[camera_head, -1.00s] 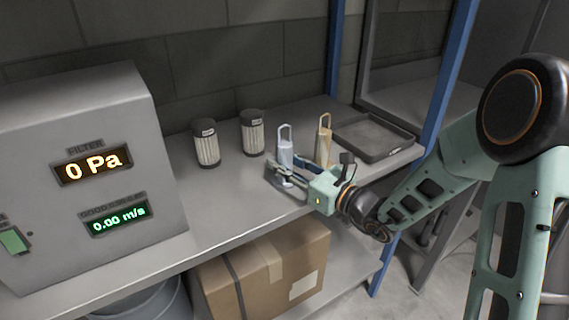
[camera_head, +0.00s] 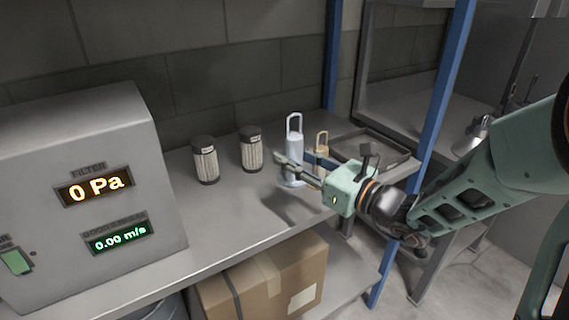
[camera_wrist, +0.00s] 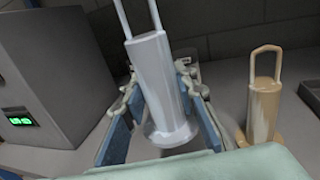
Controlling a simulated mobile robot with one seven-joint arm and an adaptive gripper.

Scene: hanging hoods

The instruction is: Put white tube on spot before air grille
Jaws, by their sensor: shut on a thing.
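The white tube (camera_head: 294,147) has a tall loop handle on top and a wider round foot. It stands upright between the fingers of my gripper (camera_head: 297,170), which is shut on its body. In the wrist view the white tube (camera_wrist: 158,82) sits between the blue pads of my gripper (camera_wrist: 165,105), and its foot shows below them. It appears held above the shelf, with a shadow on the surface below. I cannot make out an air grille or a marked spot before it in these views.
A tan tube (camera_head: 321,148) with a handle stands close behind my gripper. A grey tray (camera_head: 392,152) lies at the right, near a blue post (camera_head: 437,110). Two black-capped filters (camera_head: 205,162) (camera_head: 250,150) stand left. A grey meter box (camera_head: 75,215) fills the far left.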

